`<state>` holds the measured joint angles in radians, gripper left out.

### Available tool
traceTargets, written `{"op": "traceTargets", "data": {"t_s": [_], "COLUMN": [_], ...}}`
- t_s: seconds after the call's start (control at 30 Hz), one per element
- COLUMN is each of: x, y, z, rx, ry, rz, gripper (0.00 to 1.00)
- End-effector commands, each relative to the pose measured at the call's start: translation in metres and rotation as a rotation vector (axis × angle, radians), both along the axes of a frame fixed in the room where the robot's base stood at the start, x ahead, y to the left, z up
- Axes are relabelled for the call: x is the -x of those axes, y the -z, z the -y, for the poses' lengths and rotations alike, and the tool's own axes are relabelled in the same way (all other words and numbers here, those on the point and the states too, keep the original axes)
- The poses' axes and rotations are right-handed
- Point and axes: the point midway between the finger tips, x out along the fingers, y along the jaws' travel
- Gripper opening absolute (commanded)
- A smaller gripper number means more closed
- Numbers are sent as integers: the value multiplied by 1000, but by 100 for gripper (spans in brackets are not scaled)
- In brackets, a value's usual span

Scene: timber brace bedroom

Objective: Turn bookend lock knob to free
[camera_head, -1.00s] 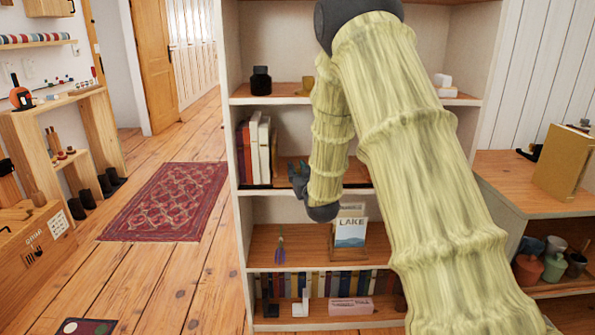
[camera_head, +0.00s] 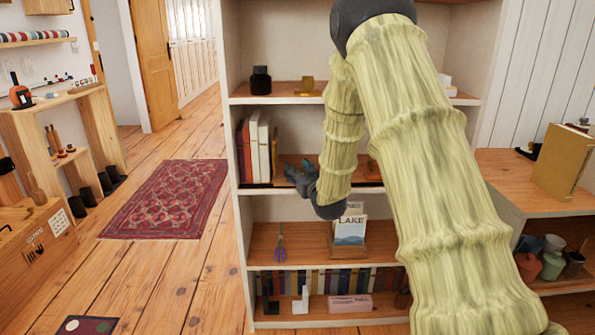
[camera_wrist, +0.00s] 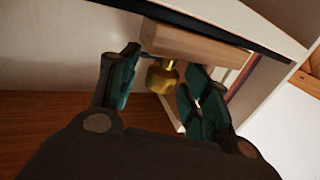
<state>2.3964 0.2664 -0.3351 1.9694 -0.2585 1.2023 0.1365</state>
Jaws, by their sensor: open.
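In the wrist view, a brass knob (camera_wrist: 161,76) sticks out from a light wooden block (camera_wrist: 190,47), which looks like the bookend. My gripper (camera_wrist: 157,92) has its two teal-padded fingers apart, one on each side of the knob, with visible gaps to it. In the head view, my gripper (camera_head: 296,172) is at the second shelf (camera_head: 292,186), just right of the standing books (camera_head: 258,148). The knob is not visible in the head view, where my gripper and arm cover that part of the shelf. The lock position cannot be read.
The bookcase side wall (camera_head: 231,130) stands left of the books. A shelf above holds a dark jar (camera_head: 261,80) and a yellow object (camera_head: 307,85). Below are a LAKE book (camera_head: 350,230) and a purple item (camera_head: 280,245). The rug (camera_head: 165,200) lies on open floor.

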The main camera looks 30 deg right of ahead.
Motion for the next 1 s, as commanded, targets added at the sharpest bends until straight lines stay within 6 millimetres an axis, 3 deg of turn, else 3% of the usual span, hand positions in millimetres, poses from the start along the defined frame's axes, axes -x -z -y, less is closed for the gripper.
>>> {"op": "traceTargets", "data": {"t_s": [0.27,0.7,1.0], "x": [12,87,116], "y": [1,1,1], "z": [-2,-16,-20], "rx": [-1,-2,0], "ry": [1,1,1], "rz": [-2,-1,-1], "gripper": [48,48,48]}}
